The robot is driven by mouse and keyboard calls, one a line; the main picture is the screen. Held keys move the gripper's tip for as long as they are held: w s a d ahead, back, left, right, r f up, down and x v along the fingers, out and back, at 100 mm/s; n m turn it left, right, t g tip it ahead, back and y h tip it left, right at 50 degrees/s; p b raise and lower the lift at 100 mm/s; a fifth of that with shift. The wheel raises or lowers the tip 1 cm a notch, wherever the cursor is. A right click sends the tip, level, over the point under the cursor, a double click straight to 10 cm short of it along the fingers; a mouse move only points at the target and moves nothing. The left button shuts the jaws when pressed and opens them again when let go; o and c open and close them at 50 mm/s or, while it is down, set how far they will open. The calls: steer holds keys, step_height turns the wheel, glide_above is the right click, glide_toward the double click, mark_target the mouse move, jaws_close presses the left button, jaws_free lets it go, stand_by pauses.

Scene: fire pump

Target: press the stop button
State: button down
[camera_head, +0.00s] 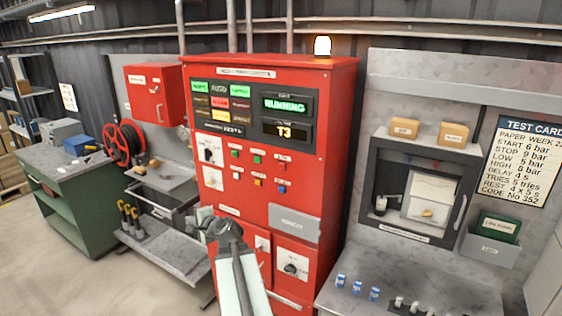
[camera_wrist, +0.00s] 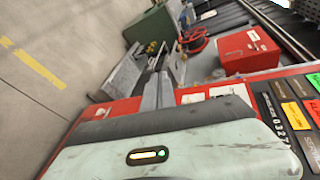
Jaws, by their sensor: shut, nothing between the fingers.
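The red pump control cabinet (camera_head: 335,110) stands in the middle of the head view, with a lit "RUNNING" display (camera_head: 288,104) and a "T3" display below it. Two rows of small coloured buttons sit mid-panel. A red button (camera_head: 281,166) is at the right of the upper row, beside a green button (camera_head: 257,159). The small labels are too small to read, so I cannot tell which is stop. My gripper (camera_head: 207,217) is shut and empty, in front of the cabinet's lower left, below and left of the buttons. In the wrist view my gripper (camera_wrist: 167,88) points past the cabinet.
A red wall box (camera_head: 150,92) and a hose reel (camera_head: 122,148) are at the left, above a shelf with tools. A green workbench (camera_head: 70,205) stands farther left. A grey counter (camera_head: 430,275) with small items is at the right.

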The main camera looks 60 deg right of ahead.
mark_target(282, 166)
steer(key=s+d+r+m+h+p, duration=0.1)
steer(key=s+d+r+m+h, duration=0.2)
steer(key=d, duration=0.4)
steer(key=s+d+r+m+g+h+p, duration=0.1)
steer(key=s+d+r+m+h, duration=0.2)
steer(key=s+d+m, duration=0.2)
steer(key=s+d+r+m+h+p, duration=0.1)
steer(key=s+d+r+m+h, duration=0.2)
steer(key=s+d, duration=0.5)
steer(key=shift+s+d+r+m, duration=0.4)
steer(key=shift+d+r+m, duration=0.15)
steer(key=shift+d+m, duration=0.25)
steer(key=d, duration=0.8)
steer(key=shift+d, duration=0.35)
steer(key=shift+d, duration=0.1)
steer(key=shift+d, duration=0.3)
